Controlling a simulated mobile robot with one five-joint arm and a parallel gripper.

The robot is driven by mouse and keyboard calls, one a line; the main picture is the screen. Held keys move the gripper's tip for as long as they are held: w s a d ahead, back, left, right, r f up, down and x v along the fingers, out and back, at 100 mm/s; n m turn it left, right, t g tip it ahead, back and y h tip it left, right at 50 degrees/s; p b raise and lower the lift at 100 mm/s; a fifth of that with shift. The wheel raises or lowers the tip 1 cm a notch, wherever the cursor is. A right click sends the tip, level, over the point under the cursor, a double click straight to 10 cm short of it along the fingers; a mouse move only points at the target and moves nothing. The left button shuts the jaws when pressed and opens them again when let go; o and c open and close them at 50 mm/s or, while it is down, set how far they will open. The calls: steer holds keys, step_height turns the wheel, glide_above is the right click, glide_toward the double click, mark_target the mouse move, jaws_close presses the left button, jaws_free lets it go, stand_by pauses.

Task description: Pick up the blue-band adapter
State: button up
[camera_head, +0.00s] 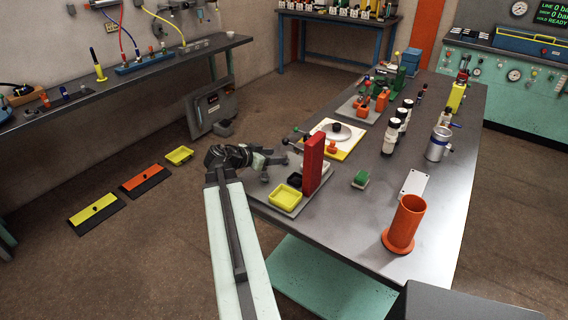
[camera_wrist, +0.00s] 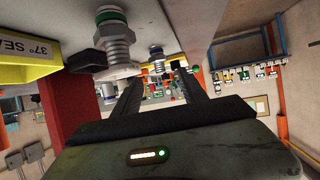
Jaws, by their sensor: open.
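The blue-band adapter (camera_wrist: 157,60) is a small metal fitting with a dark blue ring. In the wrist view, where the bench appears upside down, it shows beyond my gripper (camera_wrist: 159,86), between the lines of its two fingers. I cannot pick it out in the head view. My gripper is open with nothing between its fingers. It also shows in the head view (camera_head: 272,160), at the bench's left edge, near the tall red block (camera_head: 313,163). A larger green-banded metal fitting (camera_wrist: 116,45) is nearer the wrist camera, left of the blue-band adapter.
A yellow bin (camera_head: 285,198) stands beside the red block; it also shows with lettering in the wrist view (camera_wrist: 25,62). An orange cylinder (camera_head: 405,222), several bottles and a metal canister (camera_head: 438,144) stand farther right. The bench surface (camera_head: 345,215) has clear room in front.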

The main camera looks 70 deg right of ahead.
mark_target(282, 165)
steer(key=b+x, duration=0.1)
steer(key=x, duration=0.4)
steer(key=shift+w+b, duration=0.2)
steer(key=shift+b, duration=0.2)
steer(key=shift+a, duration=0.15)
jaws_close()
steer(key=shift+r, duration=0.1)
step_height(282, 165, up, 18)
steer(key=p, duration=1.8)
